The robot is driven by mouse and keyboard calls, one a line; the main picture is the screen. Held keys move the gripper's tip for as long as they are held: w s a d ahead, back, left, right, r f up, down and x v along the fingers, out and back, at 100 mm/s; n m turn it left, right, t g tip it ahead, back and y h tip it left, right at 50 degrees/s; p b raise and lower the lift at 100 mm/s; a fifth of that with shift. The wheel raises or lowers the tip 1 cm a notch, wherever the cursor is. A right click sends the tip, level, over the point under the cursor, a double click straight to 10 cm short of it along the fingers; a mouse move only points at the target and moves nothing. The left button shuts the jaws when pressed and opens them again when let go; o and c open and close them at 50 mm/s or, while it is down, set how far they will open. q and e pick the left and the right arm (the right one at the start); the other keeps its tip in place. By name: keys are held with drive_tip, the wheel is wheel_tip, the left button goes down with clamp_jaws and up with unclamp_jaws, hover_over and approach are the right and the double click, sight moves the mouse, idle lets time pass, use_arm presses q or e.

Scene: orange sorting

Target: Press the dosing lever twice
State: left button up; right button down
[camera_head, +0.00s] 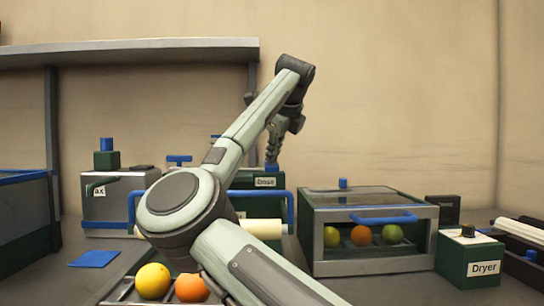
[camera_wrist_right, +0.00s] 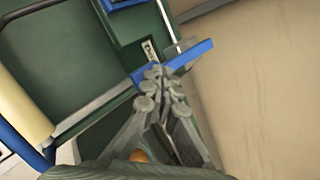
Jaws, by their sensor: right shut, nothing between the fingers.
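The dosing lever (camera_wrist_right: 192,60) is a blue bar on a dark green unit with a white label (camera_wrist_right: 150,50). In the head view a small blue part of it (camera_head: 271,168) shows just under my right gripper (camera_head: 273,152), above the label (camera_head: 265,182). My right gripper is shut and empty and points down at the lever. In the right wrist view its fingertips (camera_wrist_right: 160,74) overlap the blue bar; I cannot tell whether they touch it. My right arm hides much of the green unit (camera_head: 262,207). My left gripper is not in view.
A glass-lidded box (camera_head: 313,205) with fruit stands right of the unit, beside the Dryer box (camera_head: 466,262). A yellow fruit (camera_head: 153,281) and an orange (camera_head: 191,288) lie at the front under my arm. A pale roller (camera_head: 262,229) is in front of the unit. A shelf (camera_head: 130,45) overhangs the left.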

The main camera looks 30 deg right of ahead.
drive_tip(key=shift+r, duration=0.1)
drive_tip(key=shift+r+p, duration=1.1)
drive_tip(key=shift+r, duration=0.6)
drive_tip(key=shift+r, duration=0.15)
wheel_tip(320, 180, up, 5)
drive_tip(key=p, duration=0.3)
drive_tip(key=shift+d, duration=0.1)
idle(1.1)
